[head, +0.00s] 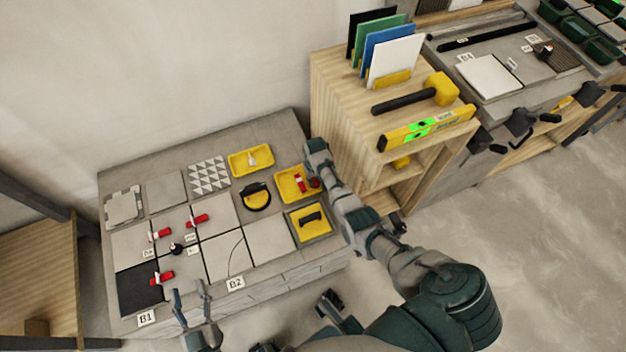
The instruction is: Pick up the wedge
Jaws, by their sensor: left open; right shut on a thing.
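Red wedges lie in a yellow tray (284,184) at the right side of the tiled bench; one red wedge (300,184) shows clearly. My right arm reaches over that tray's right edge. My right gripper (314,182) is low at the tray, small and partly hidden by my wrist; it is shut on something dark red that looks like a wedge. Other red wedges sit on the tiles at the seams: a back one (197,220), a middle one (160,234) and a front one (162,279).
Yellow trays with a white item (251,160) and a dark handled tool (310,219) flank the wedge tray. A black-handled round tool (256,196) lies beside them.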

